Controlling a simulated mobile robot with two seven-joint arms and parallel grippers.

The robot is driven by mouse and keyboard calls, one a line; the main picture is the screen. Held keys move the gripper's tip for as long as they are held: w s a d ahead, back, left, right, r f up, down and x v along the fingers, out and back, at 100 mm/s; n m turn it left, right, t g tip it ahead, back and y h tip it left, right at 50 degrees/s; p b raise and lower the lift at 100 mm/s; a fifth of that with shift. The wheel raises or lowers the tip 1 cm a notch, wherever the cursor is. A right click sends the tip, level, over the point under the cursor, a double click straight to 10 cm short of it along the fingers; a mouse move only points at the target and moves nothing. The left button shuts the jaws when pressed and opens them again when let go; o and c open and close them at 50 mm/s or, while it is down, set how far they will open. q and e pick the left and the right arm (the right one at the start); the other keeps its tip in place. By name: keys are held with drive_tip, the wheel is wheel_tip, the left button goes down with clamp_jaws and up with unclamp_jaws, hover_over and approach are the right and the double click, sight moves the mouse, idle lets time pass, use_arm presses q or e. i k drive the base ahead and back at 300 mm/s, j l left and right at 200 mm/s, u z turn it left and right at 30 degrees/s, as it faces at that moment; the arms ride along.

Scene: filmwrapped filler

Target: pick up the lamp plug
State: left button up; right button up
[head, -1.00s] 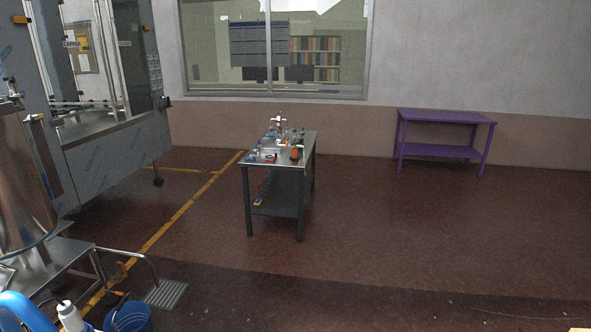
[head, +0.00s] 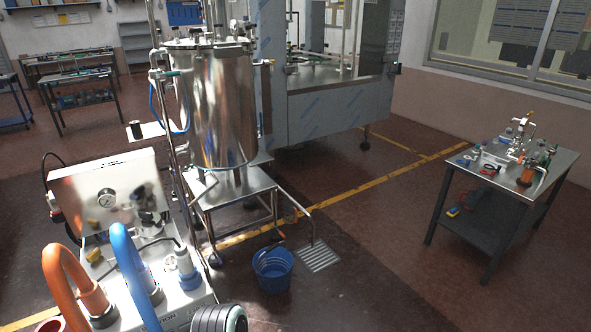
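I cannot make out a lamp plug for certain in the head view. A steel workbench (head: 553,165) at the right carries several small fittings, a grey upright fixture (head: 519,133) and an orange part (head: 526,174). They are too small to tell whether a plug is among them. A machine at the front left has a thick orange hose (head: 62,268), a thick blue hose (head: 130,265) and a white and blue connector (head: 184,267) on its top. Neither of my grippers is in view.
A large steel tank (head: 222,105) stands on a low steel stand behind the machine. A blue bucket (head: 272,272) sits on the floor beside a drain grate (head: 320,257). A dark ribbed round thing (head: 219,318) shows at the bottom edge. Floor between bucket and workbench is clear.

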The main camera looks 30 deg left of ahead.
sight(187, 271)
drive_tip(key=i+l+u, duration=0.15)
drive_tip(key=u, duration=0.3)
drive_tip(key=i+l+u, duration=0.2)
drive_tip(key=u, duration=0.3)
drive_tip(key=i+l+u, duration=0.2)
drive_tip(key=u, duration=0.25)
drive_tip(key=i+l+u, duration=0.1)
drive_tip(key=u, duration=0.4)
drive_tip(key=l+u, duration=0.3)
drive_tip(key=u, duration=0.2)
drive_tip(key=i+l+u, duration=0.1)
drive_tip(key=l+u, duration=0.15)
drive_tip(key=u, duration=0.25)
